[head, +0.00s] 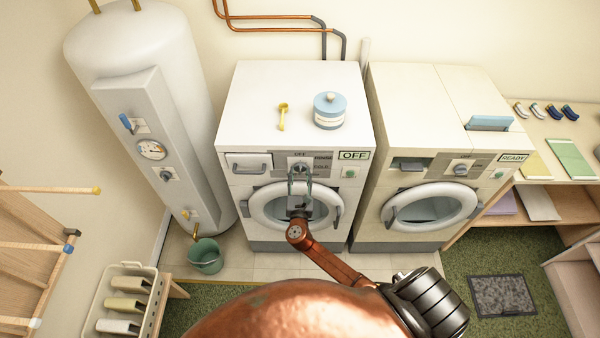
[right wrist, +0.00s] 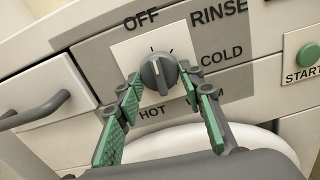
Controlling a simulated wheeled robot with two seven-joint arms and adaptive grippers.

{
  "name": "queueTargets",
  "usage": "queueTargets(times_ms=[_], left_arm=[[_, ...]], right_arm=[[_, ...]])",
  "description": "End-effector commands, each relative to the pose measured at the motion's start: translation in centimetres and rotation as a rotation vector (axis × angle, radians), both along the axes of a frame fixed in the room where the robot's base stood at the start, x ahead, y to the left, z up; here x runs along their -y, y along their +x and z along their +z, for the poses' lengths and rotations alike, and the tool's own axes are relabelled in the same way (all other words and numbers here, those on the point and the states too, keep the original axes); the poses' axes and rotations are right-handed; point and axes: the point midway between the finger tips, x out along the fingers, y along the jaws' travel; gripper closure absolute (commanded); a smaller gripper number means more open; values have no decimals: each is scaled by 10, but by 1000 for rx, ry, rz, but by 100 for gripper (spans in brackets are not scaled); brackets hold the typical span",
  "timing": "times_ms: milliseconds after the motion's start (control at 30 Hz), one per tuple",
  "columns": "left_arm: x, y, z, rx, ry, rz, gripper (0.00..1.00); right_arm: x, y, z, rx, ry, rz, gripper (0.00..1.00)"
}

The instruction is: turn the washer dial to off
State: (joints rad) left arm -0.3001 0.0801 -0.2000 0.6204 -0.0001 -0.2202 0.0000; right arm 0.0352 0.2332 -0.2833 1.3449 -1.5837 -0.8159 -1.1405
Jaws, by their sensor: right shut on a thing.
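The washer (head: 238,140) is the left white machine, with a round door (head: 262,205) below its panel. Its grey dial (right wrist: 158,73) is ringed by the words OFF, RINSE, COLD and HOT, with one label partly hidden by a finger. The dial's handle points upward, roughly toward OFF. The washer's small display (head: 354,155) reads OFF. My right gripper (right wrist: 160,80) has its green-padded fingers on either side of the dial, shut on it; it also shows in front of the panel in the head view (head: 300,180). My left gripper is out of view.
A dryer-like machine (head: 415,105) showing READY stands to the right. A water heater (head: 150,70) and green bucket (head: 206,256) are at left. A green START button (right wrist: 308,57) is right of the dial.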

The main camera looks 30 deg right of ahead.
Motion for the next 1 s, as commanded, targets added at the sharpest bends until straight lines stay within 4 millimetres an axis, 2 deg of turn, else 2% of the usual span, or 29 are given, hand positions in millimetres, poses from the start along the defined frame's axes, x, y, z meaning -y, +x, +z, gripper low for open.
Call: queueTargets(times_ms=[200, 733, 767, 1000], left_arm=[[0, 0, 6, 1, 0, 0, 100], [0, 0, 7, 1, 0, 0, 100], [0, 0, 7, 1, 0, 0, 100], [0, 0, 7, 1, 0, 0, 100]], right_arm=[[0, 0, 0, -35, -56, 1, 89], [0, 0, -1, -47, -75, 1, 89], [0, 0, -1, -47, -75, 1, 63], [0, 0, -1, -46, -74, 0, 47]])
